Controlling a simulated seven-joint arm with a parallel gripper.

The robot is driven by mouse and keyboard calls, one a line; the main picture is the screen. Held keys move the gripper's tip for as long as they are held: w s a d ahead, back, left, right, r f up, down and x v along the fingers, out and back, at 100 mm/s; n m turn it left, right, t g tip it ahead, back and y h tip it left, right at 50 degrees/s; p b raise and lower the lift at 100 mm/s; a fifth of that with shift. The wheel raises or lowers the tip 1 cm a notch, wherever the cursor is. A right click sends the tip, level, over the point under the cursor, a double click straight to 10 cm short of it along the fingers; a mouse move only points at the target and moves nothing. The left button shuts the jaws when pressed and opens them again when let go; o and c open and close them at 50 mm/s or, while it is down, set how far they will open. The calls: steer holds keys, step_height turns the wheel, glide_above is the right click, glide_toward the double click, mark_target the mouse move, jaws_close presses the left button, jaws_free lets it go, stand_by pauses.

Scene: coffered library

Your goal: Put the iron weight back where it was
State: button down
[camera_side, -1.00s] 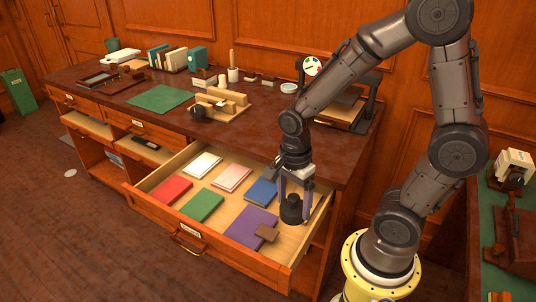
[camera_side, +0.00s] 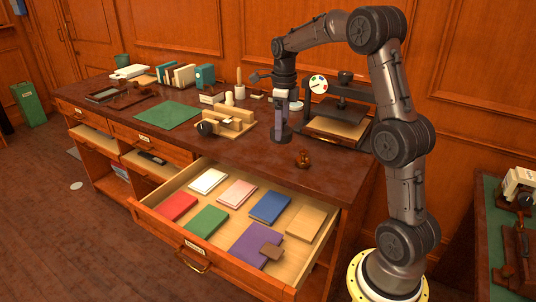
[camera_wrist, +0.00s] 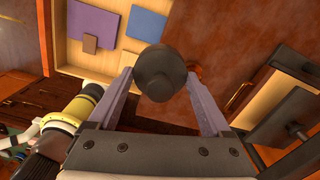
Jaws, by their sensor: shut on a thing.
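The iron weight (camera_wrist: 162,72) is dark and round with a knob, and sits between the two fingers of my gripper (camera_wrist: 160,88) in the wrist view. In the side view my gripper (camera_side: 281,120) is shut on the weight (camera_side: 281,135) over the desk top, left of the book press. I cannot tell whether the weight touches the desk. The open drawer (camera_side: 160,228) below holds several coloured books and a beige one (camera_side: 306,222) at its right end.
A small brown knobbed object (camera_side: 303,160) stands on the desk near the drawer. The book press (camera_side: 345,108) is to the right of my gripper. A wooden stand (camera_side: 232,122) is to the left, with a green mat (camera_side: 167,115) beyond.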

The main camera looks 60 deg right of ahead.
mark_target(287, 126)
steer(key=shift+s+d+f, duration=0.15)
steer(key=shift+d+f, duration=0.05)
steer(key=shift+d, duration=0.4)
steer(key=shift+s+d+f, duration=0.1)
steer(key=shift+d+f, duration=0.1)
steer(key=shift+d, duration=0.35)
steer(key=shift+w+d+f+m, duration=0.1)
steer(key=shift+d+f+m, duration=0.1)
steer(key=shift+d+m, duration=0.1)
steer(key=w+d+f, duration=0.2)
steer(key=w, duration=0.1)
steer(key=w+d+f, duration=0.2)
steer(key=w+f, duration=0.1)
steer(key=w, duration=0.1)
steer(key=w+d+f, duration=0.2)
steer(key=w+f, duration=0.1)
steer(key=shift+w+d+f, duration=0.1)
steer(key=shift+w+d, duration=0.05)
steer(key=shift+d, duration=0.2)
steer(key=shift+w+d+f, duration=0.3)
steer(key=shift+w+f, duration=0.15)
steer(key=shift+f, duration=1.7)
steer(key=shift+f, duration=0.2)
jaws_free()
steer(key=shift+f, duration=0.15)
